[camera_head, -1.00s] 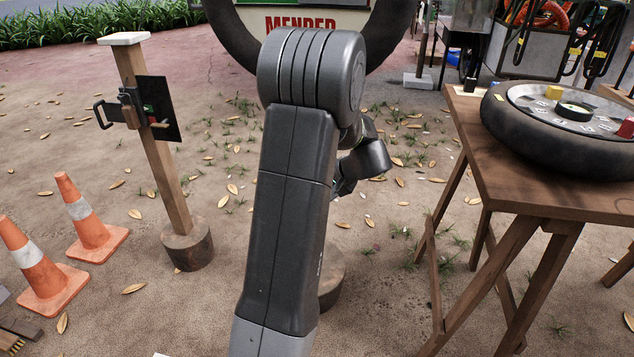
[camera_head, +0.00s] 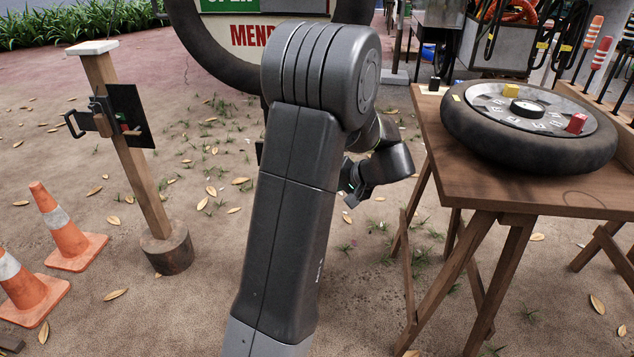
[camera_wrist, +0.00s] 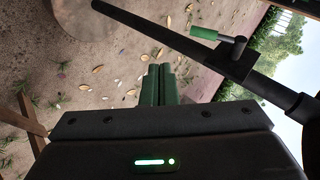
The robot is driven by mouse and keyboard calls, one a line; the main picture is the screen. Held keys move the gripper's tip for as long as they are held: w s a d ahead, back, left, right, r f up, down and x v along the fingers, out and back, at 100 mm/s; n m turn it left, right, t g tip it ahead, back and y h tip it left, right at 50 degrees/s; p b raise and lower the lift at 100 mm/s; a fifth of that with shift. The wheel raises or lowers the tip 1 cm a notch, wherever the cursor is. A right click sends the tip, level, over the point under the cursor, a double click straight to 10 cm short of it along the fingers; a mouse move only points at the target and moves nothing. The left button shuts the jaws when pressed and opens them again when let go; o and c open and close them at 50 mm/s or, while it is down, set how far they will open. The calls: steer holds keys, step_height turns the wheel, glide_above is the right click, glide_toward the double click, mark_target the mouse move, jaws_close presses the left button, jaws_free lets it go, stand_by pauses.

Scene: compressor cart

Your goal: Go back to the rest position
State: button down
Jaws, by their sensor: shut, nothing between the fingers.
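My arm stands in the middle of the head view, bent at the elbow, with its wrist folded down behind it to the right. My gripper is mostly hidden there by my own arm. In the wrist view my gripper (camera_wrist: 161,84) shows two green fingers close together, shut with nothing between them. It points over bare ground with scattered leaves and touches nothing that I can see.
A table (camera_head: 545,203) with a tyre dial (camera_head: 470,140) stands at right. A wooden post (camera_head: 137,190) and traffic cones (camera_head: 65,232) stand at left. A dark pole (camera_wrist: 150,38) with a green handle (camera_wrist: 203,33) crosses the wrist view near my fingers.

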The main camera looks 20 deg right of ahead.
steer(key=shift+s+d, duration=0.2)
steer(key=shift+s, duration=0.1)
steer(key=shift+w+a, duration=0.1)
